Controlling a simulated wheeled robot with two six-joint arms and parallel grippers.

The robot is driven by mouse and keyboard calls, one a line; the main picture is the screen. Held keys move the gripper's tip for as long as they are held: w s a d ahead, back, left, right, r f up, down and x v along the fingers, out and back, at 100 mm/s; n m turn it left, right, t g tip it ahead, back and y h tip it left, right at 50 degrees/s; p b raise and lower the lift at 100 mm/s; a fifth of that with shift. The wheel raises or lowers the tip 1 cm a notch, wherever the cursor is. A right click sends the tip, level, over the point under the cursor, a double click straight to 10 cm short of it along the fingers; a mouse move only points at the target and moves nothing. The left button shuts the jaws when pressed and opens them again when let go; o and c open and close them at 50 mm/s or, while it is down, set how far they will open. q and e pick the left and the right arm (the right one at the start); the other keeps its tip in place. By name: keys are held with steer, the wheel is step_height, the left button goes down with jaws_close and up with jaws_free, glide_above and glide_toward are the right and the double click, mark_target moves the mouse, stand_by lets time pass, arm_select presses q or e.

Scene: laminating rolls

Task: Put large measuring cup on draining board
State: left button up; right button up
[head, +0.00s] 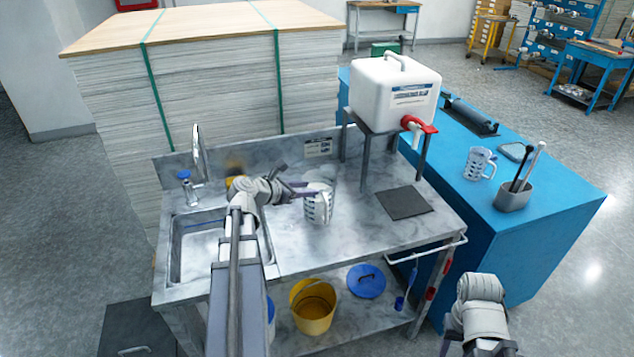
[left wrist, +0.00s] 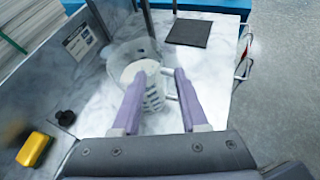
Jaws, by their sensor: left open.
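A whitish measuring cup with dark graduation marks (head: 318,208) stands on the marbled counter (head: 345,235), right of the sink; it also shows in the left wrist view (left wrist: 153,98). My left gripper (head: 307,189) is open at the cup. In the left wrist view its purple fingers (left wrist: 159,72) reach over the cup, one across its rim and one to the right by the handle. Contact cannot be told. A second measuring cup (head: 478,164) stands on the blue table. No separate draining board is clearly recognisable. My right arm shows at the bottom right; its fingers are out of frame.
A faint clear round vessel (left wrist: 126,52) is behind the cup. A dark mat (head: 404,202) lies on the right. A white water tank (head: 394,92) stands on a rack. A yellow sponge (left wrist: 34,149) lies at the left.

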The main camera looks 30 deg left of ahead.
arm_select(q)
steer(key=shift+v, duration=1.2)
steer(key=s+d+f+m+g+h, duration=0.1)
steer(key=d+f+m+g, duration=0.3)
steer(key=d+m, duration=0.65)
steer(key=s+d+f+m+g+h, duration=0.1)
steer(key=d+f+m+g, duration=0.4)
steer(key=d, duration=1)
steer(key=s+d+f+m+g+y, duration=0.3)
steer(key=s+d+m+y, duration=0.3)
steer(key=s+d+m, duration=0.7)
steer(key=d+m, duration=0.1)
steer(key=m, duration=0.6)
steer(key=shift+s+f+g+y, duration=0.15)
steer(key=shift+s+g+y, duration=0.15)
steer(key=shift+y, duration=0.1)
